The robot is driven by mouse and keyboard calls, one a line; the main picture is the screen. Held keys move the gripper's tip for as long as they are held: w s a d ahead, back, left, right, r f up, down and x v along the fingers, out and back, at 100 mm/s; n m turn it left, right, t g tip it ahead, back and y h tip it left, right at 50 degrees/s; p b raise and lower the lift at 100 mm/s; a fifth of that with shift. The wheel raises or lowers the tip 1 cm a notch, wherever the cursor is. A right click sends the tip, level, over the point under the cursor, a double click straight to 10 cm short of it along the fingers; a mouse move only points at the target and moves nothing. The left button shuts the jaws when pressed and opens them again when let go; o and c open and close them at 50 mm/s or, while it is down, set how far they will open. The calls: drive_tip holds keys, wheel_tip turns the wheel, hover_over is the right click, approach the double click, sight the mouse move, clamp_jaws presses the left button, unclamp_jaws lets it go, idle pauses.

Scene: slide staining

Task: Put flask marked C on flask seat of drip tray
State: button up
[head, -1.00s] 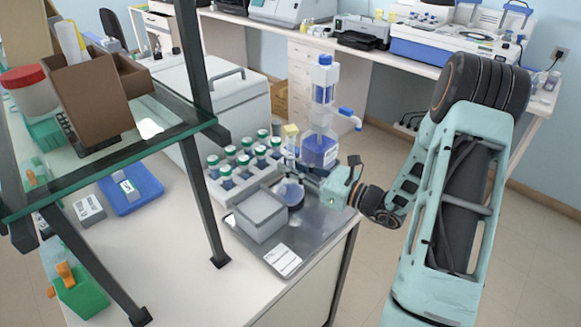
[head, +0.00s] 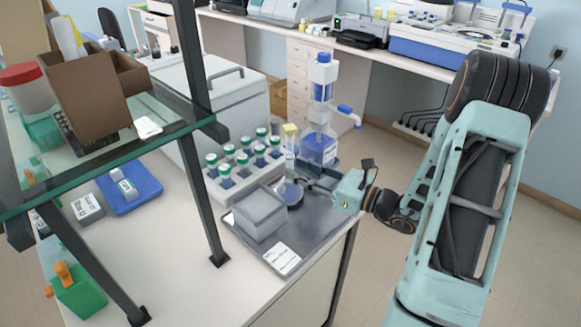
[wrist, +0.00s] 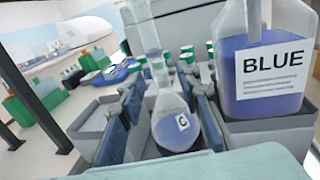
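The flask marked C (wrist: 178,128) is a clear conical flask with blue liquid, a long neck and a white "C" label. In the head view the flask (head: 291,192) stands at the grey metal drip tray (head: 318,228), beside a grey box. The flask seat under it cannot be made out. My gripper (head: 308,176) reaches in from the right, low over the tray. In the wrist view my gripper (wrist: 162,100) is open, with one dark blue finger on each side of the flask. A gap shows on the left; contact on the right is unclear.
A large bottle labelled BLUE (wrist: 268,70) stands close to the right finger. A grey box (head: 259,214) is left of the flask. A rack of green-capped bottles (head: 228,178) lies behind. A shelf post (head: 200,160) stands to the left.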

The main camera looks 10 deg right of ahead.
drive_tip(key=v, duration=0.8)
drive_tip(key=shift+s+d+b, duration=0.15)
drive_tip(key=shift+d+b, duration=0.05)
drive_tip(key=shift+b, duration=0.2)
drive_tip(key=shift+r, duration=0.1)
